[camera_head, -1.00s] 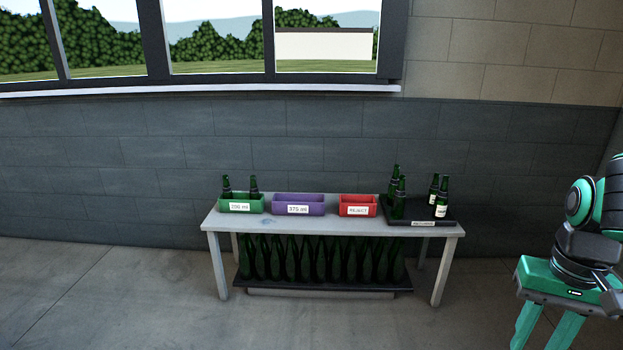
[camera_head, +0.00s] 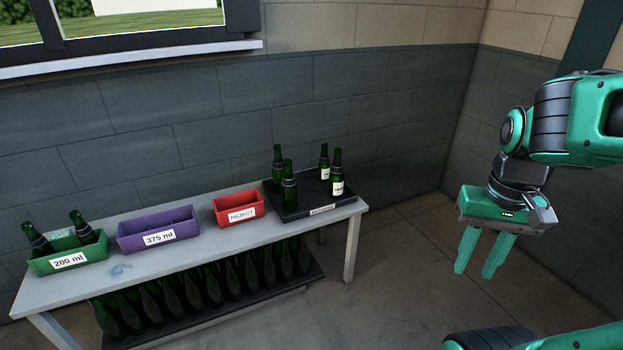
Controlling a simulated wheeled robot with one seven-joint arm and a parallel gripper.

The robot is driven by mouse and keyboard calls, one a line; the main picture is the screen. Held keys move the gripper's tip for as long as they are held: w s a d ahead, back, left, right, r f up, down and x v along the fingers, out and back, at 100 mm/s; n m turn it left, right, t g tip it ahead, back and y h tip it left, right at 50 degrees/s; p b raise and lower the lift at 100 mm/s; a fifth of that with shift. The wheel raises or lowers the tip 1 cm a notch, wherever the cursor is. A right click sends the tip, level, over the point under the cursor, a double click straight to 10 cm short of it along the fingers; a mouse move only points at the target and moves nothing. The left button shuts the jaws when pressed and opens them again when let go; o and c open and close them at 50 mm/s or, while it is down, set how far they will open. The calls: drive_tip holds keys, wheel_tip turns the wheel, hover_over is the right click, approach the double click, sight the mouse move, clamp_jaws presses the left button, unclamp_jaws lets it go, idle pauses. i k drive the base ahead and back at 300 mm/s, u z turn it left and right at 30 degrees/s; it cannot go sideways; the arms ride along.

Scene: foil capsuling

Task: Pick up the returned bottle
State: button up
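A black tray (camera_head: 311,196) stands on the right end of the table, with a white label on its front that I cannot read. Two dark green bottles without white labels, a rear one (camera_head: 278,170) and a nearer one (camera_head: 289,188), stand upright on its left half. Two more with white labels, a rear one (camera_head: 324,165) and a front one (camera_head: 337,177), stand upright on its right half. I cannot tell which bottle is the returned one. My gripper (camera_head: 474,273) is open and empty, fingers pointing down, in the air to the right of the table.
The grey table (camera_head: 200,261) also bears a green "200 ml" bin (camera_head: 95,257) with two bottles, a purple "375 ml" bin (camera_head: 126,240) and a red "REJECT" bin (camera_head: 255,203). Many bottles (camera_head: 208,287) stand on the lower shelf. A wall is close behind; the floor (camera_head: 400,250) to the right is clear.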

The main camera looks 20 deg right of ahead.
sight(289, 189)
drive_tip(key=z, duration=0.4)
drive_tip(key=i, duration=1.45)
drive_tip(key=z, duration=0.35)
